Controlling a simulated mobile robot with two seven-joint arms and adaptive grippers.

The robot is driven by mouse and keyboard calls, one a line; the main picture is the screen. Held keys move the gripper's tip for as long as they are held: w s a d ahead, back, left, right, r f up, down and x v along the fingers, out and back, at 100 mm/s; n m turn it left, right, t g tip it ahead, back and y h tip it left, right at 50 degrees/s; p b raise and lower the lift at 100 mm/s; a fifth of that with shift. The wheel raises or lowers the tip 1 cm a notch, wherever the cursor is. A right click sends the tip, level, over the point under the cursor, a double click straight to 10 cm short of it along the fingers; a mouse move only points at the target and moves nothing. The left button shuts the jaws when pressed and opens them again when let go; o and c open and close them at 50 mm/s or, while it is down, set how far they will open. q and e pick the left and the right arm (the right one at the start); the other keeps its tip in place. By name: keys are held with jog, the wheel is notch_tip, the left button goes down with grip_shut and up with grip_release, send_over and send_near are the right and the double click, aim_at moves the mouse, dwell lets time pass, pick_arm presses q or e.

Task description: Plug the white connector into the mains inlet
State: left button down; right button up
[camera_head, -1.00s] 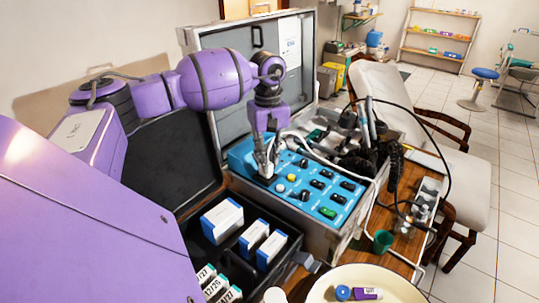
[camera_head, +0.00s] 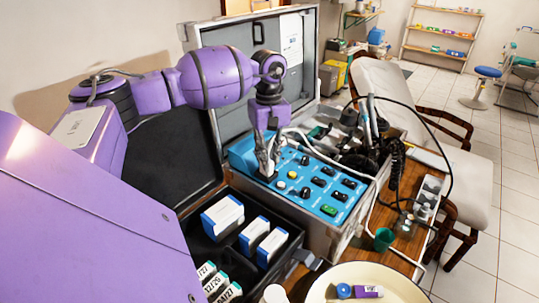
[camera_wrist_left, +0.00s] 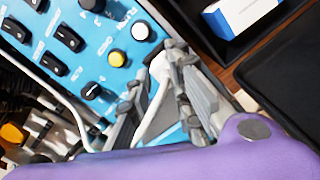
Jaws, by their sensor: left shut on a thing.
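My left gripper (camera_head: 266,160) points down at the left end of the blue control panel (camera_head: 318,190). In the left wrist view its two fingers (camera_wrist_left: 160,98) are closed on the white connector (camera_wrist_left: 158,68). The connector's white cable (camera_wrist_left: 146,132) runs down between the fingers and past the panel edge. The mains inlet cannot be made out in either view, and whether the connector touches anything cannot be told. My right gripper is not in view.
The panel, with knobs and switches, sits in an open metal case (camera_head: 322,232). A black tray (camera_head: 285,232) with white-blue boxes (camera_head: 222,215) is in front. Dental handpieces and hoses (camera_head: 375,130) stand to the right. A green cup (camera_head: 383,239) and a cream dish (camera_head: 318,291) are nearby.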

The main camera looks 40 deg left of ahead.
pick_arm(q)
jog(key=shift+f, duration=0.45)
dwell(0.4)
jog(key=c, duration=1.5)
grip_release()
jog(key=r, duration=1.2)
jog(key=shift+w+a, duration=0.25)
jog(key=shift+a, duration=0.1)
